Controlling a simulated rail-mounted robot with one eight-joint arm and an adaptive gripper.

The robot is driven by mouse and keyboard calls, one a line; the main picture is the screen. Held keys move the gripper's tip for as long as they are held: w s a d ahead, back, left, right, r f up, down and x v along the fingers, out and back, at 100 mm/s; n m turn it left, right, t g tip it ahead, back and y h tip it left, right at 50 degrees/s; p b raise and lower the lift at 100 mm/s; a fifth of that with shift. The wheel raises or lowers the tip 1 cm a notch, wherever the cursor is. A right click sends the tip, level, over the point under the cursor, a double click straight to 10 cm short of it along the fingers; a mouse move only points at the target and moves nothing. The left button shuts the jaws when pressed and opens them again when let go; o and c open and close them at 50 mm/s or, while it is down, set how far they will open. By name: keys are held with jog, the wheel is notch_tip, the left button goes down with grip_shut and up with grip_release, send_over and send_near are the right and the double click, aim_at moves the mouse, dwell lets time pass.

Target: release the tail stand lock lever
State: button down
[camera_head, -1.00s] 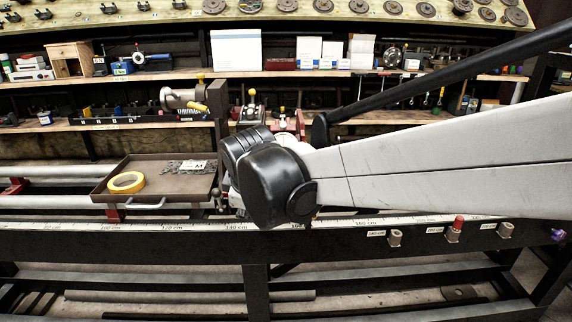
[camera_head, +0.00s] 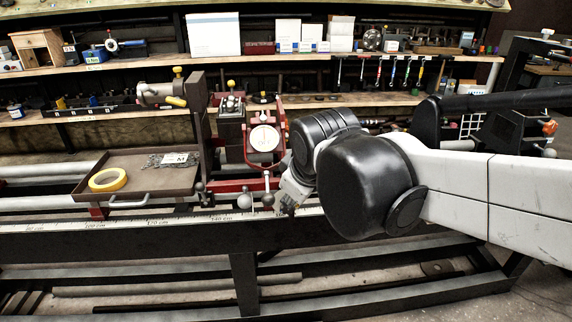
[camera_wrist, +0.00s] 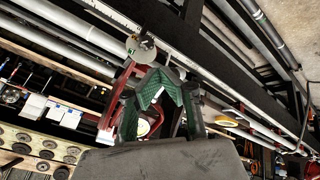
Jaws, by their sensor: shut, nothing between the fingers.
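A red stand (camera_head: 278,107) with a round white dial gauge (camera_head: 263,139) stands on the bench rail, left of my gripper in the head view. I cannot tell which belongs to the lock lever. My gripper (camera_head: 286,209) is shut and empty, just right of the right knob and apparently close to it. Its tips are partly hidden by my wrist. In the wrist view, my green gripper fingers (camera_wrist: 160,79) are close together, just below the ball knobs (camera_wrist: 133,43).
A brown tray (camera_head: 150,193) with yellow tape (camera_head: 108,180) and chain stands on the left. A ruler strip (camera_head: 180,220) runs along the front beam (camera_head: 120,243). Loaded shelves stand behind. The space in front of the beam is open.

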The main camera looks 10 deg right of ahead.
jog(key=shift+s+d+r+m, duration=0.3)
jog(key=shift+s+d+m, duration=0.2)
jog(key=shift+s+d, duration=0.35)
jog(key=shift+w+d, duration=0.1)
jog(key=s+d+r+m+p, duration=0.1)
jog(key=s+d+m+p, duration=0.3)
jog(key=s+d+m, duration=0.3)
jog(key=s+d, duration=0.2)
jog(key=s, duration=0.2)
jog(key=shift+s+m+t+h+p, duration=0.15)
jog(key=shift+m+t+h+p, duration=0.15)
jog(key=shift+h+p, duration=0.1)
